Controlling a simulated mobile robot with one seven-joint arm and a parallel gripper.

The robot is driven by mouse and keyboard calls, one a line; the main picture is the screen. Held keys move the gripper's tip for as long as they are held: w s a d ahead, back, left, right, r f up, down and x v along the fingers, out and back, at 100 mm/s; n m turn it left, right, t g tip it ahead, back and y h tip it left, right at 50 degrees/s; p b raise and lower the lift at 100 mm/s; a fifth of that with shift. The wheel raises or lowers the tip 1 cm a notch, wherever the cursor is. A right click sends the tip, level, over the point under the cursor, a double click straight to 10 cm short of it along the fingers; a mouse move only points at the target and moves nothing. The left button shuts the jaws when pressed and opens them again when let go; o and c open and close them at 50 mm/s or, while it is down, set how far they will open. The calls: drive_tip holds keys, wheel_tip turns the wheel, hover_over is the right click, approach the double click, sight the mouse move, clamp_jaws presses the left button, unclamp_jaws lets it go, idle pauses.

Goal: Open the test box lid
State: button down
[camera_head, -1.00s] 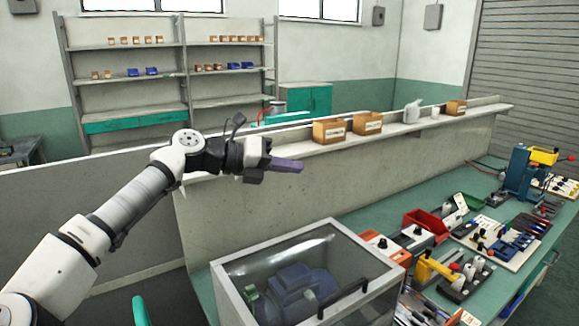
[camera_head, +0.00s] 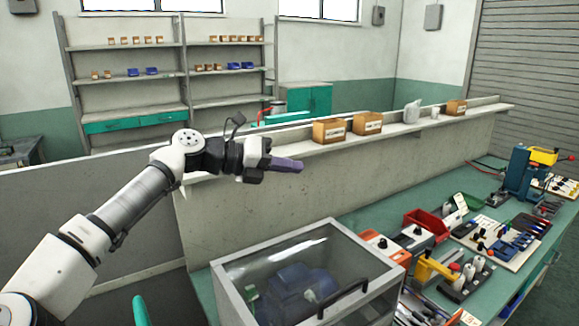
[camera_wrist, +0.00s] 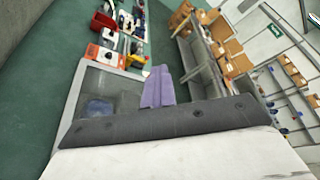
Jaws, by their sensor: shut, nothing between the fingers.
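The test box (camera_head: 226,291) stands on the near end of the green bench, with a grey frame and a clear lid (camera_head: 300,258). The lid is down, with a black bar handle (camera_head: 343,299) along its near right side. A blue pump shows dimly inside. My gripper (camera_head: 301,166) is shut and empty, in the air above and behind the box, pointing right and well apart from the handle. In the wrist view the purple fingers (camera_wrist: 158,87) are together, with the box (camera_wrist: 105,95) below and left of them.
A ledge (camera_head: 390,137) with cardboard bins (camera_head: 329,131) runs behind the bench. A red bin (camera_head: 425,222), a yellow-handled tool (camera_head: 436,268) and several hand tools crowd the bench right of the box. The air above the lid is clear.

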drive_tip(key=c, duration=2.2)
unclamp_jaws()
drive_tip(key=c, duration=1.5)
unclamp_jaws()
drive_tip(key=b+v, duration=0.4)
drive_tip(key=v, duration=0.9)
drive_tip(key=shift+s+a+r, duration=0.1)
drive_tip(key=shift+s+a, duration=0.05)
drive_tip(key=shift+a, duration=0.2)
